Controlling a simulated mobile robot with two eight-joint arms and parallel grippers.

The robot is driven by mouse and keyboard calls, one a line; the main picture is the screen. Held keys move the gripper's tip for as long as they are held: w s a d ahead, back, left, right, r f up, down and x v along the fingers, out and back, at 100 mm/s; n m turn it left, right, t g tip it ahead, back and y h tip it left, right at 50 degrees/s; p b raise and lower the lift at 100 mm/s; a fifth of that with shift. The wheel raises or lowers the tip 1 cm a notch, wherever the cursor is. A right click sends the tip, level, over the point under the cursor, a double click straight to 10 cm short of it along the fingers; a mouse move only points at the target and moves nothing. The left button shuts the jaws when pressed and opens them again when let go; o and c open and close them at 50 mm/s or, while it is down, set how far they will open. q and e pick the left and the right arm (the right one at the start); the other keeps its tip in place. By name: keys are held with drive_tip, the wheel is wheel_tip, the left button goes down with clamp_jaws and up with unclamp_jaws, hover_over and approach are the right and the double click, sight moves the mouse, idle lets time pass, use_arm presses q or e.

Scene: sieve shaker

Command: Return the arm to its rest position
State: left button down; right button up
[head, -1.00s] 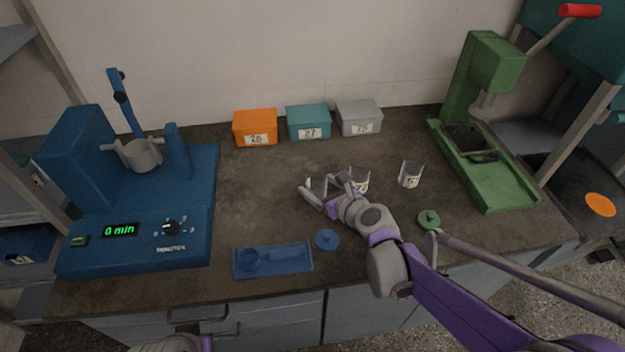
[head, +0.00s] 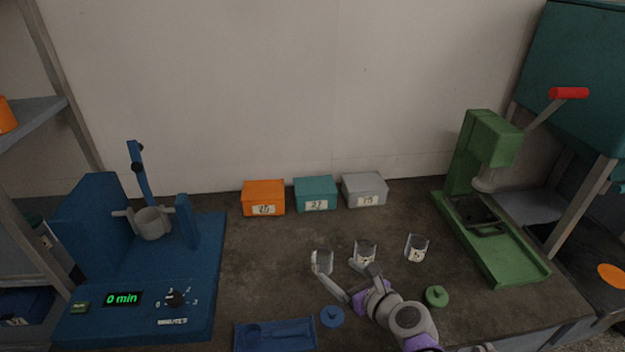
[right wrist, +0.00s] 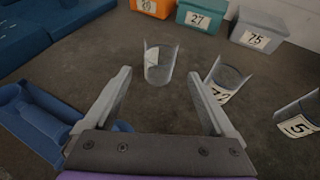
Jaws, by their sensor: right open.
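My right gripper (head: 345,280) is open and empty, low over the bench in the head view. In the right wrist view its two fingers (right wrist: 160,100) are spread apart. A clear cup (right wrist: 160,64) stands just beyond and between the fingertips, not gripped. A second cup (right wrist: 226,82) stands near the right finger, and a third cup (right wrist: 300,118) is farther right. In the head view the three cups stand in a row, the left one (head: 323,262) beside a fingertip. My left gripper is not in view.
A blue shaker machine (head: 75,265) reading 0 min stands left, a green press (head: 490,150) with a red handle right. Orange (head: 263,193), teal (head: 315,190) and grey (head: 364,187) boxes line the back. A blue tray (head: 275,338), blue lid (head: 332,317) and green lid (head: 436,296) lie in front.

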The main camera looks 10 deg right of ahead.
drive_tip(key=s+n+p, duration=0.1)
drive_tip(key=s+n, duration=0.1)
drive_tip(key=n, duration=0.1)
drive_tip(key=s+a+r+n+g+p, duration=0.1)
drive_tip(key=s+n, duration=0.1)
drive_tip(key=n, duration=0.1)
drive_tip(key=s+r+n+g+p, duration=0.1)
drive_tip(key=s+n, duration=0.1)
drive_tip(key=n, duration=0.1)
drive_tip(key=shift+a+r+p, duration=0.2)
drive_tip(key=shift+a+p, duration=0.15)
drive_tip(key=shift+a, duration=0.05)
drive_tip(key=s+d+r+n+g+h+p, duration=0.1)
drive_tip(key=s+d+n+g+h+p, duration=0.1)
drive_tip(key=s+n+p, duration=0.2)
drive_tip(key=s+d+r+n+g+h+p, duration=0.1)
drive_tip(key=s+d+n+g+h+p, duration=0.1)
drive_tip(key=s+n, duration=0.8)
drive_tip(key=d+n+g+p, duration=0.1)
drive_tip(key=n, duration=0.6)
drive_tip(key=shift+s+d+n+h+p, duration=0.25)
drive_tip(key=shift+s+n+h+p, duration=0.05)
drive_tip(key=shift+p, duration=0.1)
drive_tip(key=shift+r, duration=0.1)
